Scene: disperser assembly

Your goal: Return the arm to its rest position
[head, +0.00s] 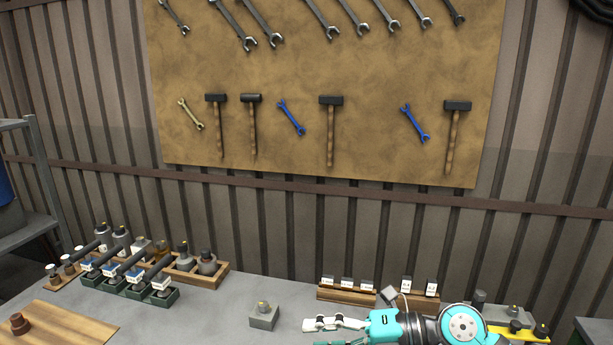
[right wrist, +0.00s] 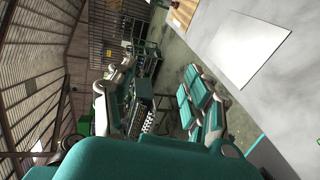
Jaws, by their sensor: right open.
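My right arm comes in at the lower right of the head view, over the grey table (head: 215,310). Its gripper (head: 314,334) points left, with the two fingers apart and nothing between them. In the right wrist view both fingers of the right gripper (right wrist: 160,72) stand wide apart, with only the far room behind them. The gripper touches no part that I can see. My left gripper is not in view.
A small grey block (head: 264,318) with a yellowish top stands left of the right gripper. A wooden rack (head: 350,296) with several white-labelled pieces is behind the arm. Racks of bottles and dispensers (head: 130,277) stand at left, near a wooden board (head: 65,325).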

